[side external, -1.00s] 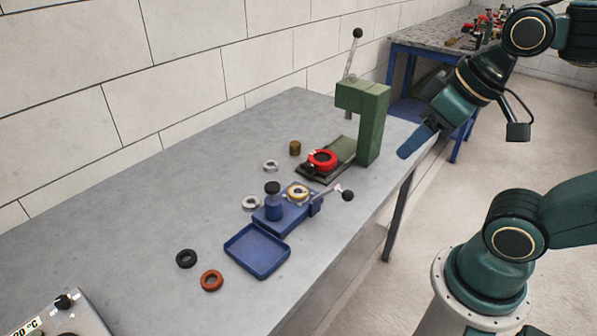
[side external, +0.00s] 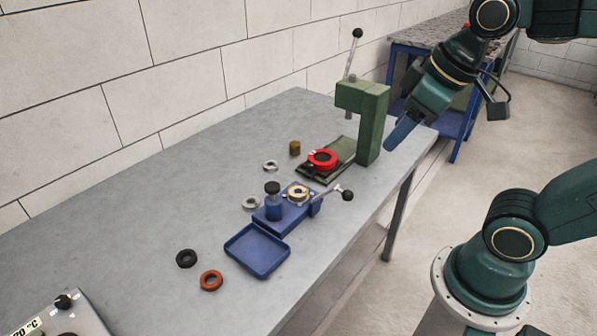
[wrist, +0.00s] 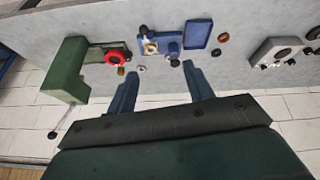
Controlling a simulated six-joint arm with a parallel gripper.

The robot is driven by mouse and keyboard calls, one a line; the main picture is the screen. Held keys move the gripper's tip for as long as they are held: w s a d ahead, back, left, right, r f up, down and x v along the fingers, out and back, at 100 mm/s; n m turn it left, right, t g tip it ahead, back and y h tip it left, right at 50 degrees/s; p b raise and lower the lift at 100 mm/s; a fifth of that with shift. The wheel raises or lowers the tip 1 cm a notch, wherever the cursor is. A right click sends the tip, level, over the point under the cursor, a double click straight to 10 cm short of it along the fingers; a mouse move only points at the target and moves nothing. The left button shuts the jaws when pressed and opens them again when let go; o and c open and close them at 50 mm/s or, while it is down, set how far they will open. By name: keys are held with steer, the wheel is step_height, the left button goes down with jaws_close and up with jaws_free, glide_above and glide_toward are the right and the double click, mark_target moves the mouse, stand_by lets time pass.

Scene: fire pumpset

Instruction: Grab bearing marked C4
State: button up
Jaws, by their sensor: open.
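Several rings lie on the grey table, and no C4 mark is legible on any of them. Two silver rings lie near the middle, one farther back (side external: 270,166) and one by the blue fixture (side external: 251,202). A black ring (side external: 186,258) and an orange ring (side external: 211,281) lie at the left. A red ring (side external: 322,160) sits on the green press, and a brass-and-silver ring (side external: 298,193) sits on the blue fixture. My gripper (side external: 403,133) is open and empty, high beside the press's right side. In the wrist view, its fingers (wrist: 158,82) are apart with nothing between them.
The green press (side external: 372,125) with its raised lever stands at the far end. The blue fixture (side external: 273,217) has a lever pointing right, with a blue tray (side external: 258,251) before it. A brass cylinder (side external: 295,148) stands behind. A device with a temperature display (side external: 65,318) is front left.

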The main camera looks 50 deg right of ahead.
steer(key=w+d+n+g, duration=0.15)
steer(key=w+n, duration=0.25)
steer(key=w, duration=0.4)
steer(key=n+g, duration=0.4)
steer(key=n, duration=0.7)
glide_above(298, 187)
steer(key=s+a, duration=0.1)
step_height(298, 187, down, 15)
steer(key=shift+a, duration=0.15)
steer(key=shift+f+t, duration=0.1)
steer(key=shift+t, duration=0.15)
steer(key=shift+f, duration=4.2)
steer(key=shift+f, duration=0.15)
steer(key=shift+f, duration=2.45)
